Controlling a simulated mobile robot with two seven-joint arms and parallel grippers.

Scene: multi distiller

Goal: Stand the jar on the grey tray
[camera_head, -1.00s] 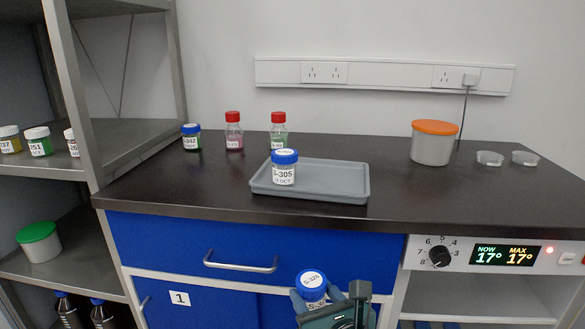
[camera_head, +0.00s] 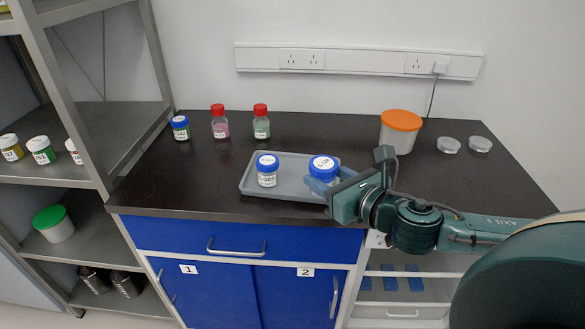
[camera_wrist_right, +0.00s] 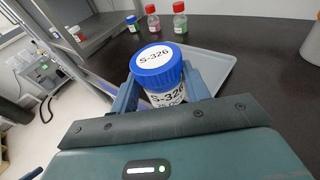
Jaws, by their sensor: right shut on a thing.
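The jar (camera_head: 323,168), with a blue lid and a white label, is held upright between the fingers of my right gripper (camera_head: 324,180). In the right wrist view the jar (camera_wrist_right: 158,72) reads S-326, and the gripper (camera_wrist_right: 165,90) is shut on its sides. The grey tray (camera_head: 250,187) lies on the dark bench top. The held jar is over the tray's right part; I cannot tell whether its base touches the tray. A second blue-lidded jar, S-305 (camera_head: 267,171), stands on the tray's left part. My left gripper is not in view.
Two red-capped bottles (camera_head: 219,122) (camera_head: 261,122) and a blue-lidded jar (camera_head: 180,128) stand behind the tray. An orange-lidded tub (camera_head: 399,132) and two small clear dishes (camera_head: 449,145) (camera_head: 480,144) are at the right. A metal shelf (camera_head: 85,150) stands at the left.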

